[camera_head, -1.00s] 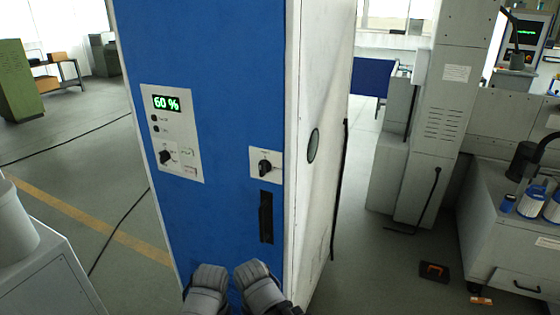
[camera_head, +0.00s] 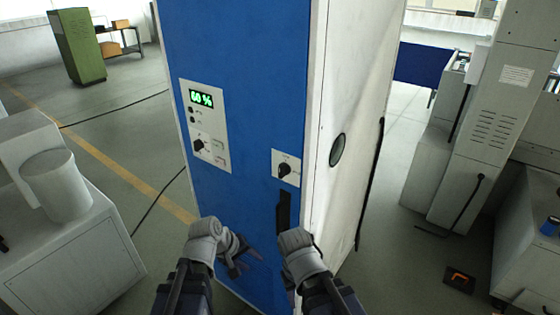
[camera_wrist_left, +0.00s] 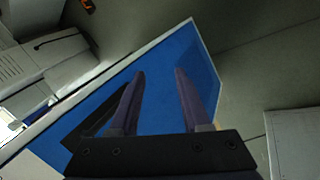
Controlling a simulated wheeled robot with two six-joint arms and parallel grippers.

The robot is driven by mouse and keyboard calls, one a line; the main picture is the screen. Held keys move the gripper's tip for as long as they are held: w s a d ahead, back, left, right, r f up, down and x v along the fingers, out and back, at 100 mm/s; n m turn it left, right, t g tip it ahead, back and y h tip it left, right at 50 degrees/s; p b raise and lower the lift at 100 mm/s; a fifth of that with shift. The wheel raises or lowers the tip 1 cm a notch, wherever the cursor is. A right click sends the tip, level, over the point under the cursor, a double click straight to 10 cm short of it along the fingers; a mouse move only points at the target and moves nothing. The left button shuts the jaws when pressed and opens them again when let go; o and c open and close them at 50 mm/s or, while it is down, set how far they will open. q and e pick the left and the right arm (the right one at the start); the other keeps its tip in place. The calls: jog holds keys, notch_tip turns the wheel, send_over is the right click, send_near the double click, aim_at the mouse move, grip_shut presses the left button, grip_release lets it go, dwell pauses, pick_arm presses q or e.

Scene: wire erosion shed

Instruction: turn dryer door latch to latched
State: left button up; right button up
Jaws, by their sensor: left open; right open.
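The dryer is a tall cabinet with a blue door (camera_head: 245,110). A black rotary knob (camera_head: 285,169) on a small white plate sits near the door's right edge and looks like the latch; its marks are too small to read. A dark upright handle (camera_head: 283,212) is below it, partly hidden by my right arm. My left gripper (camera_head: 240,262) is open and empty in front of the lower door, below and left of the knob. In the left wrist view its two fingers (camera_wrist_left: 160,88) are apart before the blue door. My right gripper (camera_head: 296,245) is below the knob; its fingers are hidden.
A control panel (camera_head: 205,128) with a lit 60 % display is on the door's left. A grey cabinet with a pale cylinder (camera_head: 60,185) stands at left. Grey machines (camera_head: 480,130) stand at right. Open floor lies between them and the dryer.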

pick_arm(q)
jog(key=w+d+r+n+t+h, duration=0.2)
jog(key=w+d+r+n+h, duration=0.1)
jog(key=d+r+n, duration=0.15)
jog(key=n+t+h, duration=0.3)
jog(key=n+t, duration=0.6)
jog(key=n, duration=1)
send_near(279, 168)
jog(key=w+d, duration=0.1)
jog(key=shift+x, duration=4)
jog(key=shift+r, duration=0.1)
grip_shut()
